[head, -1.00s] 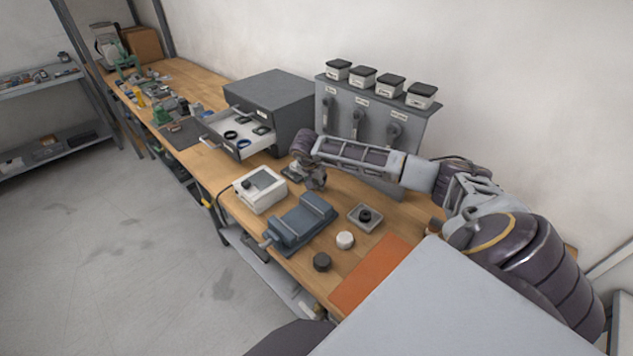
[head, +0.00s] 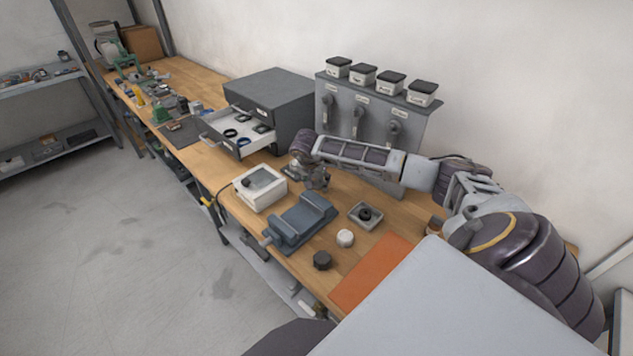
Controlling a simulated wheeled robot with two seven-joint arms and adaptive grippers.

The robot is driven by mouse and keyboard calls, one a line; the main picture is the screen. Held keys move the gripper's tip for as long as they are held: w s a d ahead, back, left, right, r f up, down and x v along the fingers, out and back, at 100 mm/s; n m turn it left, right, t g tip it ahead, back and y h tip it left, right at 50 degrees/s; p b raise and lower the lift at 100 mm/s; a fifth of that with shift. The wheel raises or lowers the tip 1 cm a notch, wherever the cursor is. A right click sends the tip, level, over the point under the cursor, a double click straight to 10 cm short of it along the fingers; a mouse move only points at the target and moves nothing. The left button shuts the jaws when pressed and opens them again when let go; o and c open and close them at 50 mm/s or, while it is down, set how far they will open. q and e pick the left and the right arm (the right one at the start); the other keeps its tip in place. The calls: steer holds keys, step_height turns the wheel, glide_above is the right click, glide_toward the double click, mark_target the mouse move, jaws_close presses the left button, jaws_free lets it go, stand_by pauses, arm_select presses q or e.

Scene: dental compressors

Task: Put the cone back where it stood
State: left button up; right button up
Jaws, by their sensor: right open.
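I cannot clearly make out a cone in the head view. My right gripper (head: 318,182) is open and points down over the bench, just behind the blue-grey vise (head: 301,222) and right of the white box (head: 260,188). Its fingers are small and dark here, and I see nothing held between them. A small square grey tray (head: 365,215) with a black round part (head: 364,213) in it lies right of the vise. A white round piece (head: 345,238) and a black round piece (head: 322,260) stand in front of it. My left gripper is not in view.
A grey cabinet (head: 285,92) has an open drawer (head: 238,137) holding ring-shaped parts. A grey panel (head: 345,118) with hooks and lidded boxes stands behind my right arm. An orange mat (head: 372,272) lies at the front right. Small items clutter the far bench.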

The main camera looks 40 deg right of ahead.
steer(key=shift+r+p, duration=0.6)
steer(key=shift+r, duration=0.05)
arm_select(q)
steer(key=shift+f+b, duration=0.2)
steer(key=shift+b, duration=0.6)
arm_select(e)
steer(key=v, duration=1.2)
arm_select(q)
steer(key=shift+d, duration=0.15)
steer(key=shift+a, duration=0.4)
